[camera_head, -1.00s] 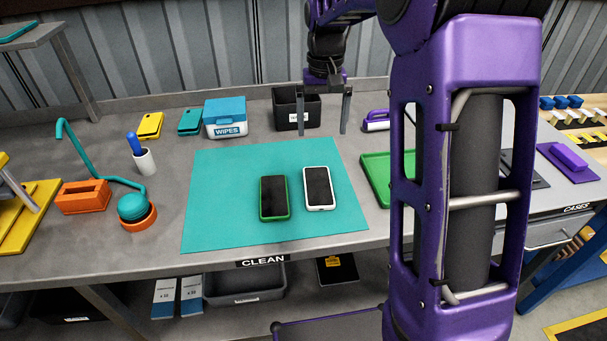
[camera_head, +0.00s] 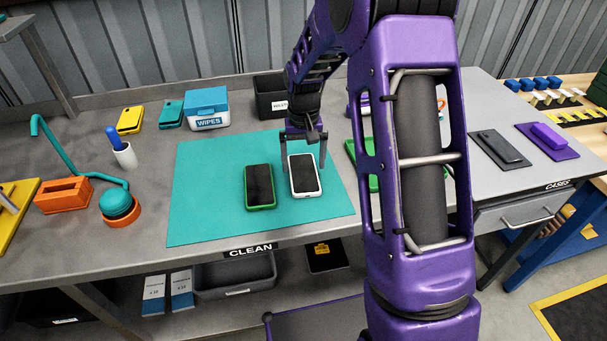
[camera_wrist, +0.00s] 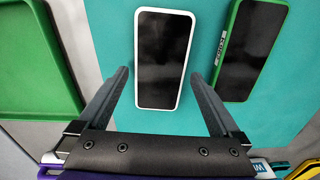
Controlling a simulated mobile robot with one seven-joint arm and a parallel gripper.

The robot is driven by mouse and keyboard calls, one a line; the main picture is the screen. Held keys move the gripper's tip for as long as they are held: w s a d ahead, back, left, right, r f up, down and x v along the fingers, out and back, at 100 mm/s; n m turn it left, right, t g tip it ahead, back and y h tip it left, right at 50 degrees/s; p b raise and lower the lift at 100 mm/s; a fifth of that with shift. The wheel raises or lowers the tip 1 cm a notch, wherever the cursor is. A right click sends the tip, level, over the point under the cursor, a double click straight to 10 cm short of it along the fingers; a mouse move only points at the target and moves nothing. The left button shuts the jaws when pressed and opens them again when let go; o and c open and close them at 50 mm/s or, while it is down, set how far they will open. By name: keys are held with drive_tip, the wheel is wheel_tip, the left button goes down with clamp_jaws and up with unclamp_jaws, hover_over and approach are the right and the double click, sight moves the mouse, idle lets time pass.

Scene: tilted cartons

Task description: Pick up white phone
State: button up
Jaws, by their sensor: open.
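The white phone (camera_head: 304,175) lies face up on the teal mat (camera_head: 205,215), with a dark screen and a white rim. It also shows in the wrist view (camera_wrist: 163,58), between and beyond my fingertips. My gripper (camera_head: 305,165) is open, with one finger toward each long side of the white phone. In the wrist view the fingers (camera_wrist: 160,82) straddle its near end with a gap on both sides. Whether the fingertips reach down to phone height is hard to tell.
A green phone (camera_head: 259,187) lies just left of the white phone on the mat. A green tray (camera_wrist: 32,60) is on the other side. A wipes box (camera_head: 207,108) and dark bin (camera_head: 270,97) stand behind. The mat's front left is clear.

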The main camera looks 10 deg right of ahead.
wheel_tip(320, 180, down, 2)
drive_tip(key=shift+f, duration=0.15)
drive_tip(key=c, duration=1.3)
